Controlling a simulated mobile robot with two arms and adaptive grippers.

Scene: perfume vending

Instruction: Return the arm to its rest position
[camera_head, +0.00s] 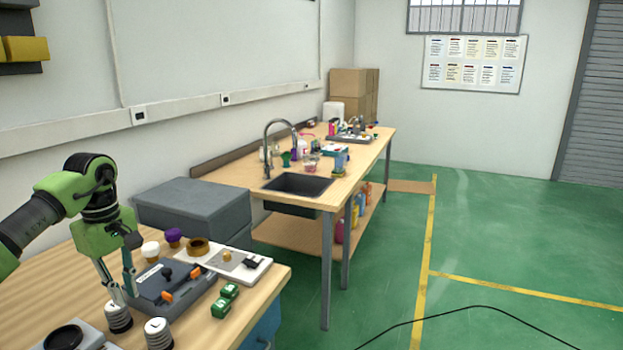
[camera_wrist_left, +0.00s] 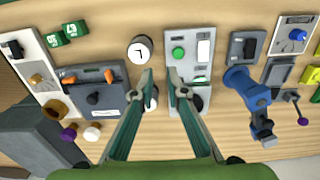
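My left arm, green and black, comes in from the left in the head view and reaches over the near wooden bench (camera_head: 275,285). My left gripper (camera_head: 123,293) points down close above the bench top, beside a grey panel with orange clips (camera_head: 190,303). In the wrist view the fingers of the left gripper (camera_wrist_left: 162,76) are apart, with nothing held between them. A silvery cylinder (camera_head: 118,318) stands just under the fingers in the head view; contact cannot be told. Another cylinder marked "L" (camera_head: 158,335) stands beside it and shows in the wrist view (camera_wrist_left: 140,50). My right gripper is not in view.
Green cubes (camera_head: 229,291), a white panel (camera_head: 247,268) and purple (camera_head: 173,236) and white (camera_head: 150,250) knobs crowd the bench. A blue clamp-like device (camera_wrist_left: 248,98) shows in the wrist view. A grey case (camera_head: 195,205) stands behind. The green floor (camera_head: 480,240) is open at right.

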